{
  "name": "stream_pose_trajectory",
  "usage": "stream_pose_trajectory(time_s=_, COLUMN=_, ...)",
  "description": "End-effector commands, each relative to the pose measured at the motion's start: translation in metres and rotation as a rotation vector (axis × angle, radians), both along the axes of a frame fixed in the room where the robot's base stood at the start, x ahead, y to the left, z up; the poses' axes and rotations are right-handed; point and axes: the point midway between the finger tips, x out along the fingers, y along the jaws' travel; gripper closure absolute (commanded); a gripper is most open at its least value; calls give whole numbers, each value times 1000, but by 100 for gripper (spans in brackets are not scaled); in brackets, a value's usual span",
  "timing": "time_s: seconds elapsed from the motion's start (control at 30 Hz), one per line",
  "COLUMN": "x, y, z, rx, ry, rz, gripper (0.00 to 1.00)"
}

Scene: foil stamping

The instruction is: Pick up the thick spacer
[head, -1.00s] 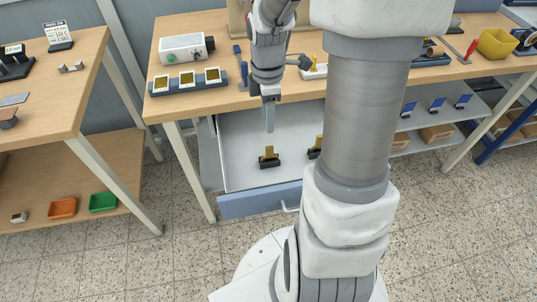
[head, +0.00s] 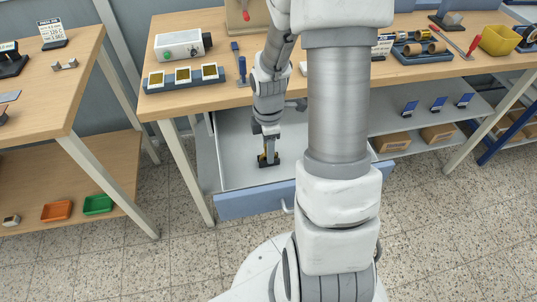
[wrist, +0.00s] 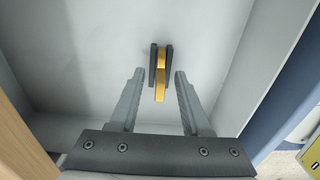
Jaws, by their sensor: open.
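A gold spacer in a dark holder (head: 268,160) stands upright in the open drawer; I cannot tell from its size whether it is the thick one. In the wrist view the gold strip (wrist: 161,78) sits between two dark holder sides. My gripper (head: 268,148) points down into the drawer, right at this spacer. In the wrist view my gripper (wrist: 159,74) is open, with one fingertip on each side of the gold strip and a visible gap on both sides. Nothing is held.
The drawer (head: 245,206) is pulled out below the wooden bench (head: 212,104); its walls stand around my gripper. A blue rack with several framed gold squares (head: 183,77) and a white box (head: 180,45) stand on the bench. My arm hides the drawer's right part.

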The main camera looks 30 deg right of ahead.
Motion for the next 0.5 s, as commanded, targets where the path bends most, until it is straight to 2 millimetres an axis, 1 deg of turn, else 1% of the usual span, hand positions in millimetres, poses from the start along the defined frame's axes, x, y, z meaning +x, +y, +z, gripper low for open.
stream_pose_trajectory(time_s=0.17, x=0, y=0, z=0, rx=0, ry=0, rz=0, gripper=52)
stream_pose_trajectory(time_s=0.2, x=0, y=0, z=0, rx=0, ry=0, rz=0, gripper=56)
stream_pose_trajectory(time_s=0.27, x=0, y=0, z=0, rx=0, ry=0, rz=0, gripper=67)
stream_pose_trajectory(time_s=0.3, x=0, y=0, z=0, rx=0, ry=0, rz=0, gripper=74)
stream_pose_trajectory(time_s=0.43, x=0, y=0, z=0, rx=0, ry=0, rz=-1, gripper=98)
stream_pose_trajectory(time_s=0.47, x=0, y=0, z=0, rx=0, ry=0, rz=-1, gripper=100)
stream_pose_trajectory(time_s=0.5, x=0, y=0, z=0, rx=0, ry=0, rz=0, gripper=100)
